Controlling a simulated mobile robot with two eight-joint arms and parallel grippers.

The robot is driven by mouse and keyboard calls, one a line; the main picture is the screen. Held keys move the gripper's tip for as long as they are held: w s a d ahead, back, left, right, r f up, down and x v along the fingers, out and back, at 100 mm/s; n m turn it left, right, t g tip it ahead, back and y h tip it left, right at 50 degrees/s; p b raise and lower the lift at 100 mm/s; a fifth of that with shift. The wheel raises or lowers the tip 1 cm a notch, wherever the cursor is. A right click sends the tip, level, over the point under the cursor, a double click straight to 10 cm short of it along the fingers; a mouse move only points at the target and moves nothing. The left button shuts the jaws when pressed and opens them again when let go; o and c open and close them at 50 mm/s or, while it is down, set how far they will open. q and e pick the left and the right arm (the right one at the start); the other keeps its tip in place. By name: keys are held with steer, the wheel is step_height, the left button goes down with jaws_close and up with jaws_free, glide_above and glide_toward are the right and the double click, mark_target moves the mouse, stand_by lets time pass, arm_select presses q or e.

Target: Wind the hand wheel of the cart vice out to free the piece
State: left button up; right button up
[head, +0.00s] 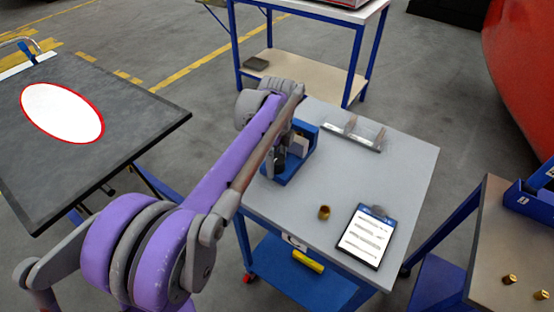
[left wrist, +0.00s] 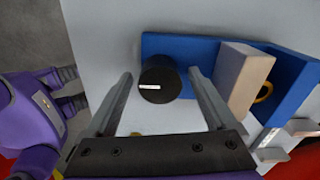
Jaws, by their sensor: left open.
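The blue cart vice (head: 298,168) stands on the grey cart top, partly hidden behind my left arm. In the left wrist view its blue body (left wrist: 180,48) carries a pale jaw block (left wrist: 246,78). A brass-coloured ring-like piece (left wrist: 264,92) shows between that block and the blue end wall, mostly hidden. The hand wheel (left wrist: 160,82) is a dark round knob with a white mark. My left gripper (left wrist: 160,74) is open, with one finger on each side of the wheel and visible gaps; I cannot tell how deep the fingers reach. My right gripper is not in view.
A dark table (head: 150,115) with a white oval is at left. Another bench (head: 490,265) with small brass parts is at right.

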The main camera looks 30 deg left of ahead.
arm_select(q)
steer(key=c, duration=1.4)
steer(key=shift+o, duration=0.2)
steer(key=shift+n, duration=0.4)
